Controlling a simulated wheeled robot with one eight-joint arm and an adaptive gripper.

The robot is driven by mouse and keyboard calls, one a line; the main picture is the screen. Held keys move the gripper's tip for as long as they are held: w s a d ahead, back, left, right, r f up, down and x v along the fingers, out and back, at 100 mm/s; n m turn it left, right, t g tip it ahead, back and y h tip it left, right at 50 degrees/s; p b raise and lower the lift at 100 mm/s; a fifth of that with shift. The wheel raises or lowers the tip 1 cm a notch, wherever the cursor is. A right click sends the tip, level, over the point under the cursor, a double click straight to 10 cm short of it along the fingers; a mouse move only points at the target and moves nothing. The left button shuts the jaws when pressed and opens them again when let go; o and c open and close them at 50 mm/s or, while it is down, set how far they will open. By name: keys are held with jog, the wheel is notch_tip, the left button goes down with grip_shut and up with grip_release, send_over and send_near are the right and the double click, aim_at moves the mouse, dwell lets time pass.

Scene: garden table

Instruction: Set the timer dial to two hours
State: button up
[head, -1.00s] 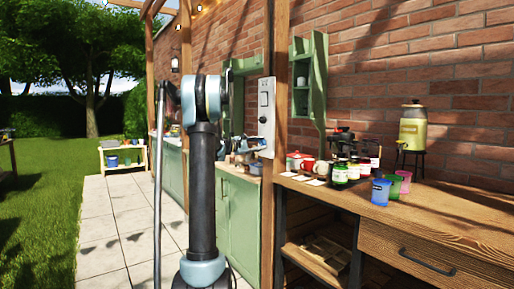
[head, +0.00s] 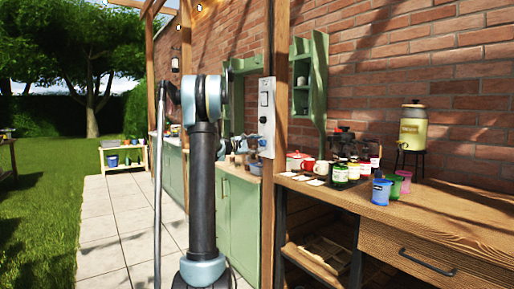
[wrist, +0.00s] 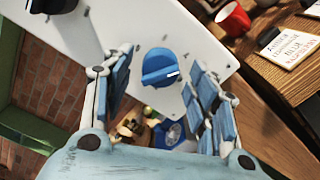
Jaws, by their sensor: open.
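The timer dial (wrist: 160,67) is a round blue knob with a raised grip bar and a white mark toward the right in the wrist view. It sits on a pale panel (wrist: 203,48), which shows tilted there. The panel (head: 266,98) is fixed to a wooden post in the head view. My gripper (wrist: 162,82) is open, its blue-padded fingers on either side of the dial with gaps to it. In the head view my gripper (head: 241,146) is small, by the panel's lower part. I cannot read any scale around the dial.
A dark switch part (wrist: 50,6) stands out from the panel near the dial. A wooden counter (head: 450,215) to the right bears jars, blue, green and pink cups, red mugs and a drink dispenser (head: 413,130). The paved path (head: 115,225) at left is clear.

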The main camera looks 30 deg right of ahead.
jog(key=a, duration=1.2)
jog(key=shift+s, duration=0.4)
jog(key=shift+f, duration=0.1)
jog(key=s+a+f+m+y, duration=0.2)
jog(key=s+a+f+y, duration=0.4)
jog(key=s+a+f, duration=0.4)
jog(key=s+a+f+m+y, duration=0.2)
jog(key=s+a+f+y, duration=0.4)
jog(key=s+a+f, duration=0.5)
jog(key=s+a+f+m+y, duration=0.1)
jog(key=s+a+f+y, duration=0.5)
jog(key=s+a, duration=1.3)
notch_tip(320, 180, down, 4)
jog(key=shift+s+f+m+t, duration=0.15)
jog(key=shift+s+m+t, duration=0.2)
jog(key=shift+s, duration=0.35)
jog(key=shift+a, duration=0.1)
